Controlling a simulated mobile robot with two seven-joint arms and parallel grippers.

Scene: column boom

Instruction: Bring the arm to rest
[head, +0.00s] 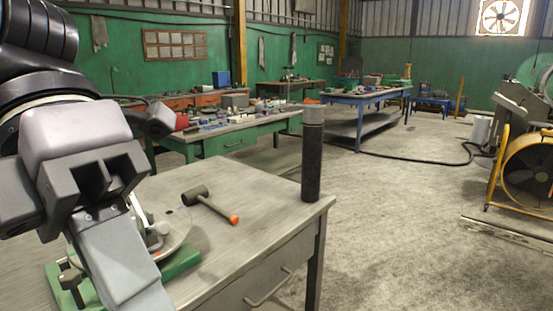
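My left gripper (92,190) fills the left side of the head view, close to the camera and above the bench. Its fingertips cannot be made out clearly, so I cannot tell whether it is open or shut. Behind it a round metal disc on a green base (183,264) sits on the bench, with pale fittings on top; my gripper hides much of it. A dark upright column (312,160) with a grey top stands at the bench's far right corner. My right gripper is not in view.
A mallet (208,203) with an orange handle end lies on the grey bench (262,232), right of the disc. The bench's right part is otherwise bare. Cluttered workbenches stand behind. A yellow fan (527,172) stands at the right; the concrete floor between is open.

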